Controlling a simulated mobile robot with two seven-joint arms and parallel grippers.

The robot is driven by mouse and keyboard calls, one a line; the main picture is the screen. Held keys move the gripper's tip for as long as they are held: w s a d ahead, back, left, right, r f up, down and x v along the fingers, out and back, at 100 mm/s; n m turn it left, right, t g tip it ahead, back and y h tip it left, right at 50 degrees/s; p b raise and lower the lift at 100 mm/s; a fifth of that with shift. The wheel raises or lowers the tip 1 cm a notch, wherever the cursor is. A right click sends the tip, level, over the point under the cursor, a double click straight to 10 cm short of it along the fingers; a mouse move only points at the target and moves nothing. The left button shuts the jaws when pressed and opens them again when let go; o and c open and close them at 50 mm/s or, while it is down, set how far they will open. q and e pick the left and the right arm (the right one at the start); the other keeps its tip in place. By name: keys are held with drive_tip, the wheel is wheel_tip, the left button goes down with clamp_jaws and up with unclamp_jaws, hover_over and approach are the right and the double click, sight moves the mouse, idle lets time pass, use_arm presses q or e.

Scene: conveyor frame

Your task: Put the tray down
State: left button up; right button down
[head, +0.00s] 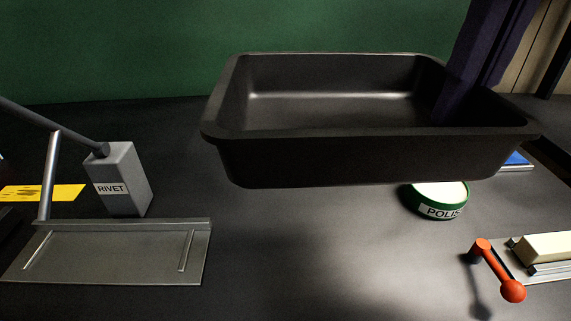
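The tray (320,160), a deep black rectangular tub, fills the upper middle of the head view. It looks empty and appears raised over the dark bench, with its lower edge in front of a green tin. My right gripper (458,98), a dark purple-black shape, comes down from the top right over the tray's right end. One part of it reaches inside the tray by the right wall and it appears shut on that rim. Its other finger is hidden. My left gripper is not in view.
The grey rivet press (122,180) with its lever and metal plate (115,255) stands at left. The polish tin (437,203) is partly covered by the tray. A clamp with a red handle (497,268) sits lower right. The bench's front middle is clear.

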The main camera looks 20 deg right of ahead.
drive_tip(key=b, duration=0.4)
hover_over(388, 270)
wheel_tip(388, 270, down, 14)
drive_tip(key=shift+d+f, duration=0.15)
drive_tip(key=shift+f, duration=0.1)
drive_tip(key=shift+f+b, duration=0.45)
drive_tip(key=shift+f, duration=1.95)
drive_tip(key=shift+f, duration=0.15)
drive_tip(key=c, duration=1.5)
unclamp_jaws()
drive_tip(key=o, duration=0.4)
drive_tip(key=shift+o, duration=0.2)
drive_tip(key=shift+r, duration=0.45)
wheel_tip(388, 270, up, 11)
drive_tip(key=d+p, duration=0.1)
drive_tip(key=p, duration=0.1)
drive_tip(key=shift+s+r, duration=0.2)
